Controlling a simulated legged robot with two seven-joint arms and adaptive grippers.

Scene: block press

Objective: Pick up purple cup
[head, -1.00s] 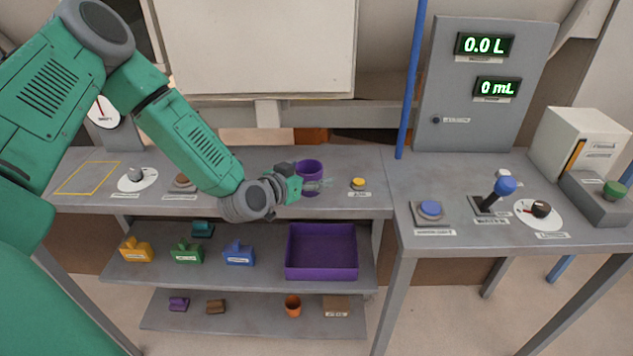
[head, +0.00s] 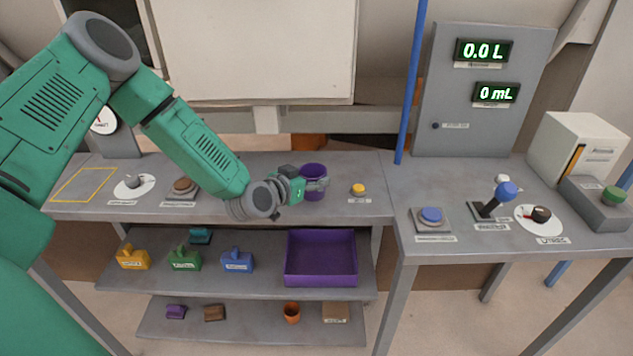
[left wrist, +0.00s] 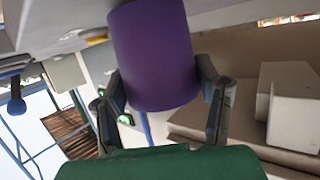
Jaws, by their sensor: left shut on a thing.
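The purple cup (head: 312,180) stands upright at the back bench, left of the yellow button. Whether its base touches the bench top cannot be told. My left gripper (head: 314,187) is shut on the cup from its left side. In the left wrist view the purple cup (left wrist: 153,55) fills the space between the two dark fingers of my left gripper (left wrist: 160,95), which press on its sides. My right gripper is not in view.
A yellow button (head: 358,189) sits right of the cup. A blue pole (head: 409,100) rises behind.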

